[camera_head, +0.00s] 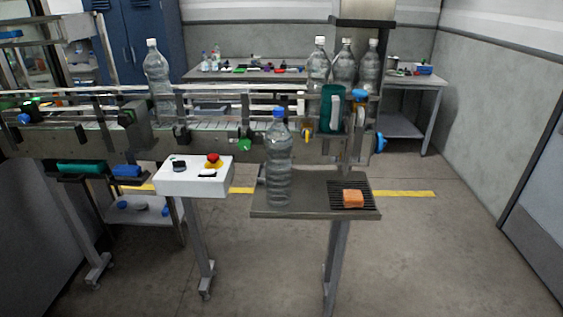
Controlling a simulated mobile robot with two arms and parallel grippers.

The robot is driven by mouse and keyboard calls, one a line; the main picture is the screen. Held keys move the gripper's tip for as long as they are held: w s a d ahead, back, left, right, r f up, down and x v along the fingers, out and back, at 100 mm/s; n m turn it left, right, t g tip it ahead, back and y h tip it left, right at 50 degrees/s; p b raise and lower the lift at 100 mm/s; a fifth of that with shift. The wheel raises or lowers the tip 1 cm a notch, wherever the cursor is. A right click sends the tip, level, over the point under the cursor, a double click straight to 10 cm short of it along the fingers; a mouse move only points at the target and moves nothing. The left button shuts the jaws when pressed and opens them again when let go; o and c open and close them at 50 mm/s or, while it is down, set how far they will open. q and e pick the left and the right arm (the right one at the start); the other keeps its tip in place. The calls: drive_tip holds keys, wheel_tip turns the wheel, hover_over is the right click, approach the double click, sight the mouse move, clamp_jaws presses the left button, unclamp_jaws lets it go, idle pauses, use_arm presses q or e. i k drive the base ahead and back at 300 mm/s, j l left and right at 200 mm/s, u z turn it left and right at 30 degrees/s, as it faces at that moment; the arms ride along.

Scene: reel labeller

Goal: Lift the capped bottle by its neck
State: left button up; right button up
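A clear plastic bottle with a blue cap (278,160) stands upright on a small grey side shelf (310,213) in front of the conveyor. Its neck and cap rise in front of the conveyor's side rail. Nothing touches the neck. Neither of my grippers shows in the head view.
A control box (193,176) with a red button stands left of the bottle. An orange block (353,198) lies on a black grate to its right. White-capped bottles (157,77) stand on the conveyor (210,124) behind. Floor in front is clear.

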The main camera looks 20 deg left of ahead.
sight(278, 140)
drive_tip(key=u, duration=0.3)
drive_tip(key=i+l+u, duration=0.6)
drive_tip(key=l+u, duration=0.25)
